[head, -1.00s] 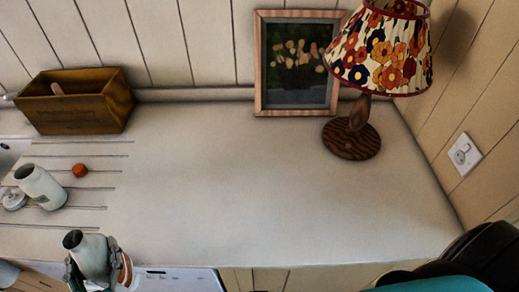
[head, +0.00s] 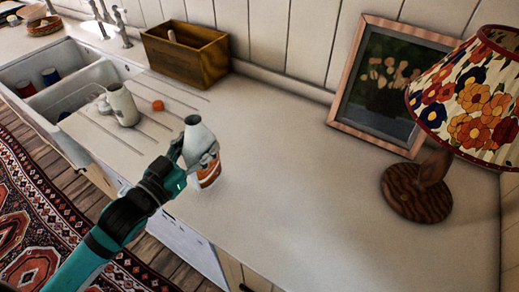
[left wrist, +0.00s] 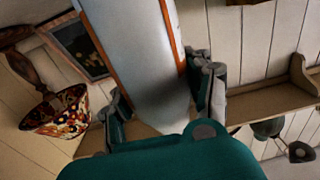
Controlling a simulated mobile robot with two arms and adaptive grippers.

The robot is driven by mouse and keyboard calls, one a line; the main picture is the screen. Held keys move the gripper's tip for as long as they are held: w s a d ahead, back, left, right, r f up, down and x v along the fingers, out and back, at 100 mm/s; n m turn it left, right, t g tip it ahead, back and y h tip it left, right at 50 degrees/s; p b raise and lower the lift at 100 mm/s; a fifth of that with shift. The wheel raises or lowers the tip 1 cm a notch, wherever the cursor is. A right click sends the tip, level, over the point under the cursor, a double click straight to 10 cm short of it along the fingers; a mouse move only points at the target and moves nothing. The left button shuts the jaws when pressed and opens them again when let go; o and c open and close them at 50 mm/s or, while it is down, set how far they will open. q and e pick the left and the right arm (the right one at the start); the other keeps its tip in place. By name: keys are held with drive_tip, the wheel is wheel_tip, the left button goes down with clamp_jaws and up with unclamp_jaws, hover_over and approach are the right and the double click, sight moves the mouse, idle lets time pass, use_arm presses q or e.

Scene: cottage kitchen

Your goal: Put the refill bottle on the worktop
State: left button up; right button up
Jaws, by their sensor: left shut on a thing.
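The refill bottle (head: 196,138) is pale grey-white with an orange label and a dark open mouth. My left gripper (head: 201,160) is shut around it and holds it roughly upright at the front part of the pale worktop (head: 300,180), right of the drainer grooves. I cannot tell whether its base touches the worktop. In the left wrist view the bottle (left wrist: 140,55) fills the middle, between the two fingers of the gripper (left wrist: 163,98). My right gripper is out of view.
A white jar (head: 122,104), its lid and an orange cap (head: 158,105) are on the drainer grooves beside the sink (head: 75,97). A wooden box (head: 186,55) stands at the back. A picture frame (head: 338,90) and a flowered lamp (head: 420,190) stand right. The middle worktop is clear.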

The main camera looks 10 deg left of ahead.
use_arm(q)
drive_tip(key=shift+w+a+r, duration=0.4)
drive_tip(key=shift+w+r, duration=0.1)
drive_tip(key=shift+w, duration=0.15)
drive_tip(key=shift+w+d+r, duration=0.1)
drive_tip(key=shift+w+r, duration=0.05)
drive_tip(key=shift+w, duration=0.1)
drive_tip(key=w+d+f+p, duration=0.4)
drive_tip(key=w+d, duration=0.5)
drive_tip(key=w, duration=0.3)
drive_tip(key=shift+d+f+p, duration=0.3)
drive_tip(key=shift+d+f, duration=0.1)
drive_tip(key=shift+f, duration=0.1)
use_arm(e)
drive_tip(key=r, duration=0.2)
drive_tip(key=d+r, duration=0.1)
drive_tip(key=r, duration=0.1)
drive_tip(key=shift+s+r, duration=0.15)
use_arm(q)
drive_tip(key=shift+w, duration=0.1)
drive_tip(key=shift+f, duration=0.15)
drive_tip(key=o, duration=1.5)
